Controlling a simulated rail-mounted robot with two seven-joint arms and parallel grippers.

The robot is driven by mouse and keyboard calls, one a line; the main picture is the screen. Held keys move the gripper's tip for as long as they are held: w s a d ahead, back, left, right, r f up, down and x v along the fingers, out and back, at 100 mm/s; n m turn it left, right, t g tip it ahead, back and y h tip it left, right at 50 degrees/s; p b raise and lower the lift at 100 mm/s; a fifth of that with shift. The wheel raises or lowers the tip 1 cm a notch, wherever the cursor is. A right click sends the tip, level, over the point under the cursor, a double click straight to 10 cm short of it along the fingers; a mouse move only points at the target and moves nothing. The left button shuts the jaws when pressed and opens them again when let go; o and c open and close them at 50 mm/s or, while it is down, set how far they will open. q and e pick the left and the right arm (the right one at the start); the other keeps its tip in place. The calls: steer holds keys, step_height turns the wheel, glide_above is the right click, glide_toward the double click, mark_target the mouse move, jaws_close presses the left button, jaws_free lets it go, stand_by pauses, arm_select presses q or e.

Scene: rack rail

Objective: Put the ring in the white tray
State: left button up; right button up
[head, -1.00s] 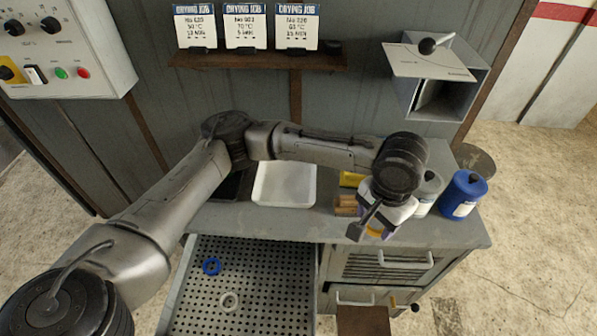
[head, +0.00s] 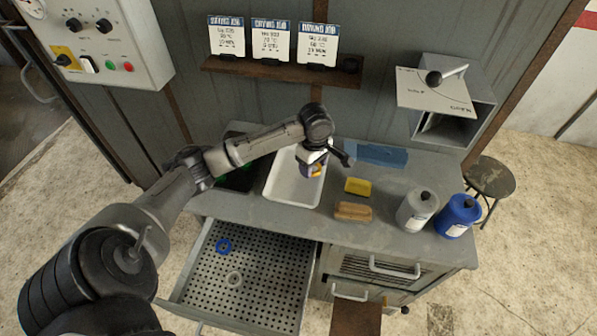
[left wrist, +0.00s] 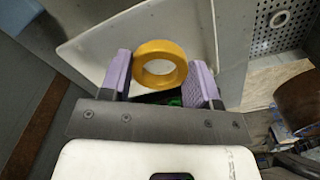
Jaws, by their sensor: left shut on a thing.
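My left gripper (head: 314,170) is shut on a yellow-orange ring (left wrist: 160,48), which sits between its purple finger pads in the left wrist view. In the head view the ring is small and partly hidden by the gripper. The white tray (head: 280,186) lies on the grey worktop. The gripper and ring are over the tray's right part in the head view, and the tray's pale surface (left wrist: 90,50) shows behind the ring in the left wrist view. I cannot tell the exact height above the tray. My right gripper is not in view.
A yellow block (head: 358,187), a wooden-looking brush or block (head: 353,211), a grey bottle (head: 416,212) and a blue bottle (head: 457,217) stand right of the tray. A blue cloth (head: 378,154) lies behind.

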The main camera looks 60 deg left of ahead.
arm_select(q)
steer(key=shift+n, duration=0.3)
steer(key=w+a+f, duration=0.1)
steer(key=a+f, duration=0.1)
steer(key=a, duration=0.2)
steer(key=w+a+f+b, duration=0.1)
steer(key=a+f, duration=0.1)
steer(key=a, duration=0.2)
steer(key=w+a+f+b, duration=0.1)
steer(key=a+f, duration=0.2)
steer(key=a, duration=0.1)
steer(key=shift+w, duration=0.35)
steer(key=shift+f+b, duration=0.6)
steer(key=shift+f, duration=1.45)
steer(key=shift+f, duration=0.1)
steer(key=o, duration=0.9)
steer(key=shift+f, duration=0.1)
steer(key=shift+o, duration=0.2)
